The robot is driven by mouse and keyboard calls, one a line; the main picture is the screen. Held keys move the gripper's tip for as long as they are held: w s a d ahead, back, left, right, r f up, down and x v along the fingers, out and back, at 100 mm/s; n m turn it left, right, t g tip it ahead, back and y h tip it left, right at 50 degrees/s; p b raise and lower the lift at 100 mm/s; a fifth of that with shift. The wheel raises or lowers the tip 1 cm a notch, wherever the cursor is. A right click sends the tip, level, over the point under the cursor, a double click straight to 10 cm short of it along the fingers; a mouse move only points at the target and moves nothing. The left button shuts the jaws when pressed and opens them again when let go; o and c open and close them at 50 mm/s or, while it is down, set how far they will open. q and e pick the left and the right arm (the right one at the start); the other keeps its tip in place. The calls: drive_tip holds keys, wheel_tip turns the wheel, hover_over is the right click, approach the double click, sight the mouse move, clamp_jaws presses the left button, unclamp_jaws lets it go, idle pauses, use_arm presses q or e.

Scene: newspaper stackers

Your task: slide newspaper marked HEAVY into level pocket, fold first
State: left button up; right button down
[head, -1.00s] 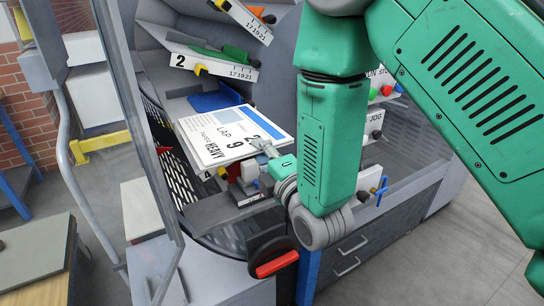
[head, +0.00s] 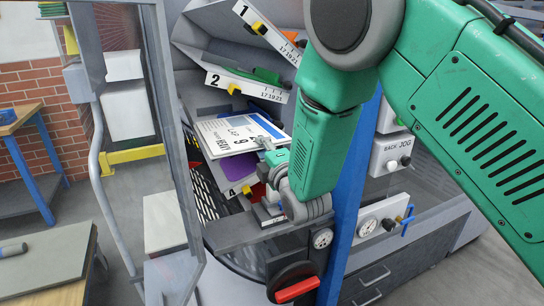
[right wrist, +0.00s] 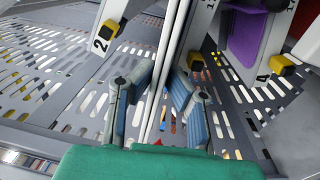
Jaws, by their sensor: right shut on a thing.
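The newspaper marked HEAVY (head: 222,138) is a flat white sheet with a blue strip, "LAP" and a large 9. My right gripper (head: 268,148) is shut on its near right edge in the head view. In the right wrist view, the paper (right wrist: 166,70) shows edge-on as thin white layers between my fingers (right wrist: 165,105). I cannot tell whether it is folded. It stands between the pocket marked 2 (head: 232,82) and the pocket marked 4 (head: 236,188), which also show in the right wrist view. Its far end is apart from or inside a pocket; I cannot tell. My left gripper is out of view.
A pocket marked 1 (head: 262,28) is above. A purple sheet (head: 240,171) lies below the newspaper. A clear panel with a grey frame (head: 178,120) stands at left. A red-handled dial (head: 296,290) and a control panel (head: 388,155) are at the right and front.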

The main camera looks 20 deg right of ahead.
sight(254, 132)
drive_tip(key=w, duration=0.1)
drive_tip(key=w+a+b, duration=0.1)
drive_tip(key=w, duration=0.1)
drive_tip(key=shift+w, duration=0.15)
drive_tip(key=w, duration=0.1)
drive_tip(key=w+d+b, duration=0.1)
drive_tip(key=w, duration=0.1)
drive_tip(key=w+d, duration=0.1)
drive_tip(key=w, duration=0.1)
drive_tip(key=shift+f+b, duration=0.15)
drive_tip(key=shift+b, duration=0.25)
drive_tip(key=w, duration=0.1)
drive_tip(key=w+a+b, duration=0.1)
drive_tip(key=w, duration=0.1)
drive_tip(key=w+a+b, duration=0.1)
drive_tip(key=shift+w+a, duration=0.1)
drive_tip(key=shift+w, duration=0.3)
drive_tip(key=shift+f+b, duration=0.15)
drive_tip(key=shift+b, duration=0.25)
drive_tip(key=shift+d+f, duration=0.25)
drive_tip(key=shift+f, duration=0.05)
use_arm(q)
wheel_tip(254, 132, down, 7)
drive_tip(key=b, duration=0.1)
use_arm(e)
drive_tip(key=shift+d+f, duration=0.4)
drive_tip(key=shift+f, duration=0.1)
